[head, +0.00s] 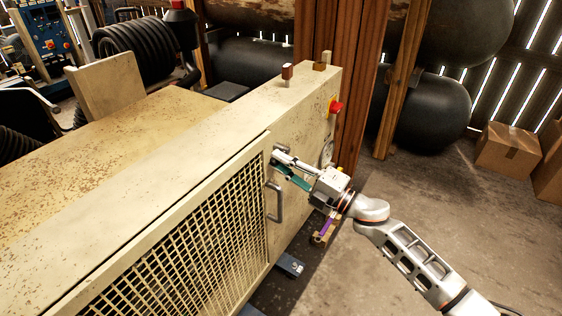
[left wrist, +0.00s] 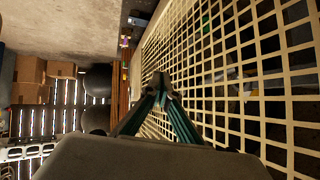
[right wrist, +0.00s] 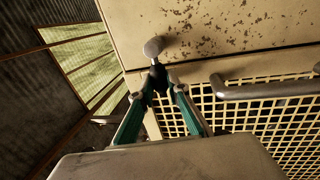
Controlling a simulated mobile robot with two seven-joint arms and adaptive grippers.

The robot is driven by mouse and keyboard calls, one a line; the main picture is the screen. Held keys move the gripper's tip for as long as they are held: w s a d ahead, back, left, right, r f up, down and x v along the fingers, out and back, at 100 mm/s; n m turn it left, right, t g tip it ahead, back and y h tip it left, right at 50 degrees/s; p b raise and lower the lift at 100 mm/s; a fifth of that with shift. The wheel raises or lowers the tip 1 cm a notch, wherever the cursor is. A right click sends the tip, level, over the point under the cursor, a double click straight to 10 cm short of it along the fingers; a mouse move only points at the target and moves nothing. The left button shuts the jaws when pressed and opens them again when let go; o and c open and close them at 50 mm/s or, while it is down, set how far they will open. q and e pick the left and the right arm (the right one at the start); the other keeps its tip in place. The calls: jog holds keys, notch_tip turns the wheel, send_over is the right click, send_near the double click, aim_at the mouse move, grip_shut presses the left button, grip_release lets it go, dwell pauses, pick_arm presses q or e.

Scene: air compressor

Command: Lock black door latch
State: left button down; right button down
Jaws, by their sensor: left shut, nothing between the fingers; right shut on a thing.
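The cream compressor cabinet has a mesh door (head: 190,250) with a grey bar handle (head: 276,200). My right gripper (head: 278,158) is at the door's upper right corner, just above the handle. In the right wrist view its fingertips close on a small dark piece, which looks like the black door latch (right wrist: 157,72). A rounded grey end (right wrist: 154,47) shows just beyond it against the cream panel. The fingers hide much of the latch, so its exact angle cannot be told. My left gripper (left wrist: 161,88) is shut and empty, close beside the mesh; it does not show in the head view.
The bar handle (right wrist: 270,90) is right of my right gripper in its wrist view. A red knob (head: 335,106) and a round gauge (head: 326,152) sit on the cabinet's panel. Cardboard boxes (head: 507,150) stand far right.

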pick_arm(q)
jog(key=shift+f, duration=0.1)
pick_arm(e)
jog(key=shift+f, duration=0.2)
pick_arm(q)
jog(key=shift+w+r, duration=0.45)
pick_arm(e)
jog(key=shift+n, duration=0.3)
pick_arm(q)
jog(key=shift+f, duration=0.1)
pick_arm(e)
jog(key=c, duration=1.9)
grip_release()
pick_arm(q)
jog(key=shift+s+f, duration=0.35)
jog(key=shift+s, duration=0.1)
pick_arm(e)
jog(key=shift+r, duration=0.1)
pick_arm(q)
jog(key=shift+w+r, duration=0.15)
pick_arm(e)
jog(key=v, duration=1.2)
